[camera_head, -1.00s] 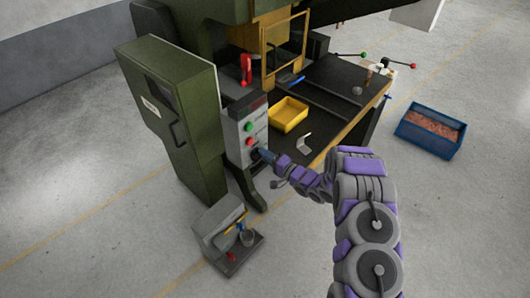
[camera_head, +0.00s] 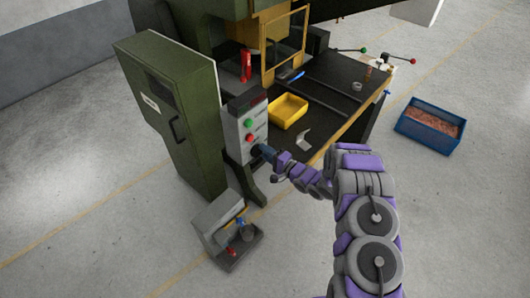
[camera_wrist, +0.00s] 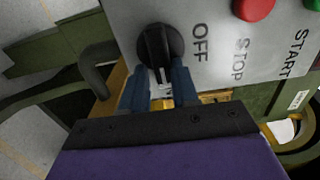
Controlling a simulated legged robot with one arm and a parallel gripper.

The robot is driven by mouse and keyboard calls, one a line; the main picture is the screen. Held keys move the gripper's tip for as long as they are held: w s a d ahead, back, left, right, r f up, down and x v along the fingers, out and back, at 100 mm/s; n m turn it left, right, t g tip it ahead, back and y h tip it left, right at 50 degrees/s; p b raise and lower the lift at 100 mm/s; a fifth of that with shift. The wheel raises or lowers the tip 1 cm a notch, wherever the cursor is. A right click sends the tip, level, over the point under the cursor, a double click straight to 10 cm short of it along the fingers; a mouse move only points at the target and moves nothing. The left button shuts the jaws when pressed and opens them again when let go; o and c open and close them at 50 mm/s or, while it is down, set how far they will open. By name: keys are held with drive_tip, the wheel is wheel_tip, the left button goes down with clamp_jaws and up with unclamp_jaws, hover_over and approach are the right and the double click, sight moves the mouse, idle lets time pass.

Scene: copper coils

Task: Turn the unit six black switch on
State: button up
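The black rotary switch (camera_wrist: 160,45) sits on a grey control panel (camera_wrist: 215,50), with the word OFF printed beside it in the wrist view. My gripper (camera_wrist: 162,72) has its two blue fingers apart, with the tips at the lower edge of the knob, one toward each side. I cannot tell whether they touch it. In the head view my gripper (camera_head: 263,150) reaches the lower part of the panel (camera_head: 243,115) and largely hides the switch. No unit number is readable.
A red button (camera_wrist: 253,8) marked STOP and a green START button (camera_wrist: 313,4) are close to the switch. A green cabinet (camera_head: 178,105) stands left of the panel. A yellow bin (camera_head: 289,110) lies on the machine table. A blue crate (camera_head: 428,128) is on the floor at right.

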drive_tip(key=shift+o, duration=1.4)
drive_tip(key=shift+w, duration=0.15)
drive_tip(key=shift+r, duration=0.1)
drive_tip(key=b+v, duration=0.2)
drive_tip(key=v, duration=1.5)
drive_tip(key=shift+s+d, duration=0.25)
